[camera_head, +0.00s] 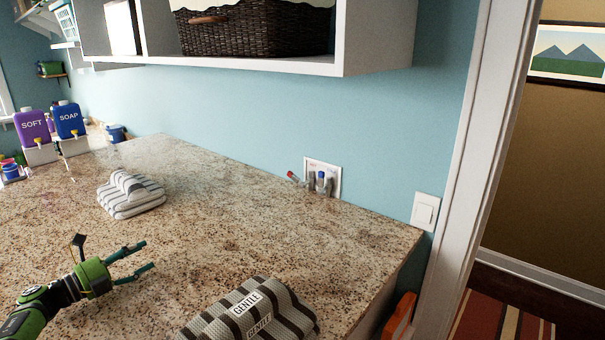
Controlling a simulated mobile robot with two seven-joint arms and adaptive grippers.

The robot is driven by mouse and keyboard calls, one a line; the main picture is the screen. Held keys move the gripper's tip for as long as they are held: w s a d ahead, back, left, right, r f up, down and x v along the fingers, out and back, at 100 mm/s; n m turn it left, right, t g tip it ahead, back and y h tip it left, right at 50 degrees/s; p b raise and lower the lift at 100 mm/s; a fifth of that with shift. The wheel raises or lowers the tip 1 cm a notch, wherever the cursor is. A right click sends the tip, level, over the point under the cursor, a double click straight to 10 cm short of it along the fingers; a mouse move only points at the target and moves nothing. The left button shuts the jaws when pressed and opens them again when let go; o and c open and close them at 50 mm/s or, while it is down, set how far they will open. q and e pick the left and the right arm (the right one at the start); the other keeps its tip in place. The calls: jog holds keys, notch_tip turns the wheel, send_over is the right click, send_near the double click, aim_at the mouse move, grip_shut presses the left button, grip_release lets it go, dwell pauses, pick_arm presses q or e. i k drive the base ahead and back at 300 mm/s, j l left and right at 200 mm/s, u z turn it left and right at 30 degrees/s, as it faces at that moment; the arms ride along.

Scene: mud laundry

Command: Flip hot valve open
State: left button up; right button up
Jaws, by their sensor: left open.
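The hot valve (294,177) has a red handle and sits at the left of a white wall box (335,173) just above the granite counter. Its red handle tilts out to the left. The cold valve (321,177) beside it has a blue-topped handle that stands upright. My left gripper (144,257) is open and empty above the counter at the lower left, well apart from the valves. My right gripper is not in view.
The granite counter (220,220) is mostly clear between my left gripper and the valves. A striped folded towel (130,192) and a striped "GENTLE" bundle (290,298) lie on it. A white shelf (375,40) with a wicker basket (255,28) overhangs the back.

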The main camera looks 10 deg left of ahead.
aim_at(301, 184)
jog(key=i+l, duration=0.55)
jog(key=i, duration=0.15)
jog(key=i+l, duration=0.55)
jog(key=i, duration=0.2)
